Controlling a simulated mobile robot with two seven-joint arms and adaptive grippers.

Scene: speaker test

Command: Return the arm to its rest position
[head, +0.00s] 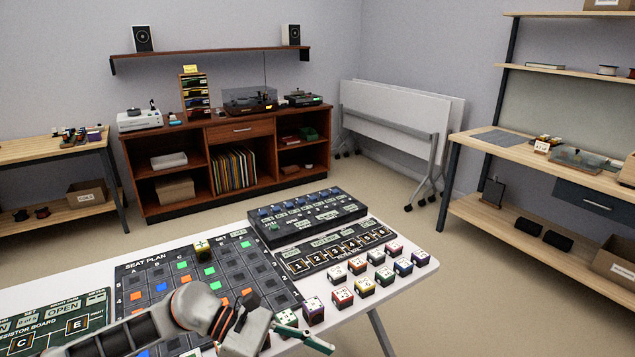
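My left arm (120,335) comes in from the lower left and reaches over the near part of the white table (375,297). Its wrist is in front of the seat plan board (135,278). My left gripper (318,343) points right, close to the near edge of the table and next to a purple-sided block (313,312). I cannot tell from this angle whether its fingers are apart or together, and no held thing shows. The arm hides part of the board. My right gripper is not in view.
Several coloured blocks (365,287) stand on the table's right side. A numbered panel (335,248) and a dark box of modules (307,213) lie behind them. A resistor board (45,325) is at the left. Open floor (465,285) lies right of the table.

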